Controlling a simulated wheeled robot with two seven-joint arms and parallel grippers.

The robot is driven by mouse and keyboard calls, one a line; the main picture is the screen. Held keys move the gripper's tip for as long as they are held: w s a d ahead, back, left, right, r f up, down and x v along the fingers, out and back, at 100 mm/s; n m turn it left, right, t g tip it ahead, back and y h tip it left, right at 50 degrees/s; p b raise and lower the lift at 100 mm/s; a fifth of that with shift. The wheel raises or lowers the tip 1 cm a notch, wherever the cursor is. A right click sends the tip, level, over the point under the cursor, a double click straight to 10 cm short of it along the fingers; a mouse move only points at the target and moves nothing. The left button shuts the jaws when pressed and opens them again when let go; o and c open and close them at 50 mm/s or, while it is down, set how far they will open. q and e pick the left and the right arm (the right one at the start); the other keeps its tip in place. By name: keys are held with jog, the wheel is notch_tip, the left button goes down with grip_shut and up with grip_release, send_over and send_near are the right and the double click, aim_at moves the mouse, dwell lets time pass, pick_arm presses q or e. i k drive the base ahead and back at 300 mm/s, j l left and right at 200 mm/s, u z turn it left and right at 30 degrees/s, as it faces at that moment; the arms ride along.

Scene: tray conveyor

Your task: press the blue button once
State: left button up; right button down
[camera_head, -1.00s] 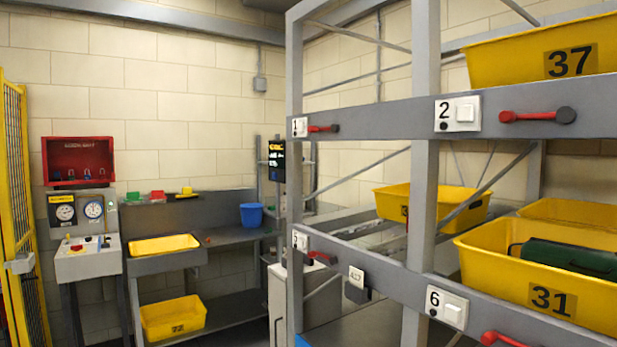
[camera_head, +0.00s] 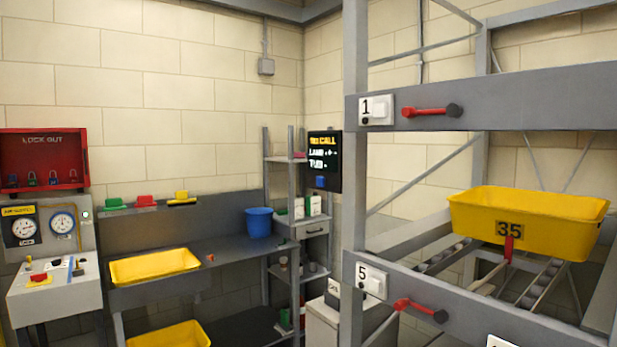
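A small blue block (camera_head: 320,182), which looks like a button, sits just under a dark call screen (camera_head: 324,160) with yellow and white text on the back wall's right side. Another small blue part (camera_head: 78,271) shows on the sloped top of a grey control console (camera_head: 52,300) at the left, near a red knob on a yellow base (camera_head: 39,278). I cannot tell whether this second blue part is a button. Neither of my grippers is in view.
A grey rack (camera_head: 356,120) with red levers fills the right side and holds a yellow tub marked 35 (camera_head: 470,215). A workbench (camera_head: 200,250) carries a yellow tray (camera_head: 118,270) and a blue bucket (camera_head: 258,222). A grey cabinet (camera_head: 325,325) stands near the rack.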

aim_at(320, 180)
jog(key=i+j, duration=1)
jog(key=i, duration=0.05)
